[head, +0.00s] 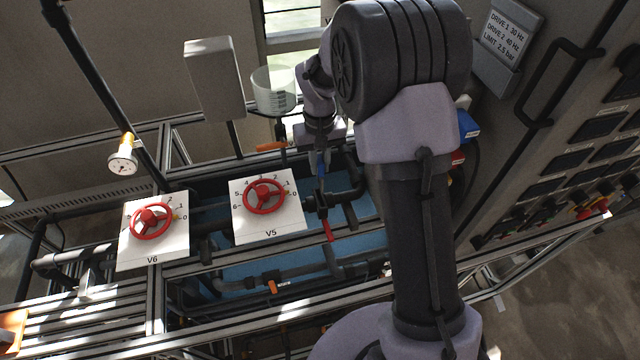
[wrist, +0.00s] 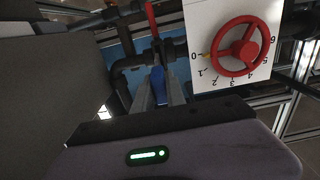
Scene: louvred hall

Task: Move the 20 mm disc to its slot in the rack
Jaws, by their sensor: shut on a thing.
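My gripper (head: 320,172) is above the blue tray area, right of the V5 panel. In the wrist view, my gripper (wrist: 160,88) has its fingers closed around a narrow blue piece (wrist: 158,80). I cannot tell whether this piece is a handle or the 20 mm disc seen edge-on. A red lever (head: 327,230) on the dark pipework is just below the fingers; it also shows in the wrist view (wrist: 151,20). I can make out no clear disc and no slotted rack in either view.
Red handwheels V5 (head: 264,196) and V6 (head: 151,221) stand on white panels at left. A clear measuring cup (head: 274,90) and grey box (head: 214,78) are behind. A gauge (head: 123,160) is far left; a control cabinet (head: 560,130) flanks the right. Rails and pipes crowd the middle.

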